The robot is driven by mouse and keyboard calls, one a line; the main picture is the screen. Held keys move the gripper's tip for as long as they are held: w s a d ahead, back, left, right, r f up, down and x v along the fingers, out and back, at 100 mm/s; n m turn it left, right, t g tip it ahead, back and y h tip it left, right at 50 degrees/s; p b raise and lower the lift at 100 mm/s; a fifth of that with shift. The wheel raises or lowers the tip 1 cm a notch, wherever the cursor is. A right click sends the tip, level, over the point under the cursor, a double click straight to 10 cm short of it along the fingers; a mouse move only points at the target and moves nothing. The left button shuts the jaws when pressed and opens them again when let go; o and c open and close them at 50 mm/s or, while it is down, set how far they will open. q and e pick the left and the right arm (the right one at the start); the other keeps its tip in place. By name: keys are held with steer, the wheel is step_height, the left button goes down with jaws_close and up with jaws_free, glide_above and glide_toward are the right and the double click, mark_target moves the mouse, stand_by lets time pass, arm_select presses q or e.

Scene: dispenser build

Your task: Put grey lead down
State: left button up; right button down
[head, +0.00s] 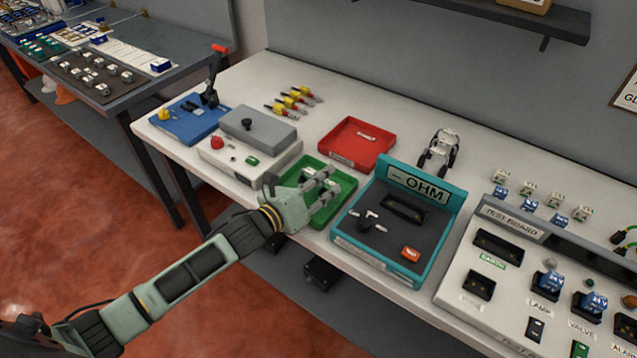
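My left gripper (332,179) reaches in from the left, low over the green tray (346,199). Its two grey fingers point right and stand apart, with a gap between them. I cannot make out a grey lead between the fingers. Small pale items lie in the green tray beside the fingers, partly hidden by the gripper, and I cannot tell what they are. My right gripper is not in view.
A red tray (345,152) with a small pale part is behind the green tray. The teal OHM station (385,238) is to the right, then the test board (525,285). Yellow-red leads (290,102) lie behind.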

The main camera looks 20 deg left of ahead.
arm_select(q)
steer(key=b+v, duration=0.2)
steer(key=v, duration=0.8)
steer(key=shift+s+a+r, duration=0.1)
steer(key=shift+s+a, duration=0.05)
steer(key=shift+s, duration=0.2)
steer(key=shift+s+a+r, duration=0.25)
steer(key=shift+s+a, duration=0.05)
steer(key=shift+s, duration=0.3)
stand_by(0.6)
stand_by(0.8)
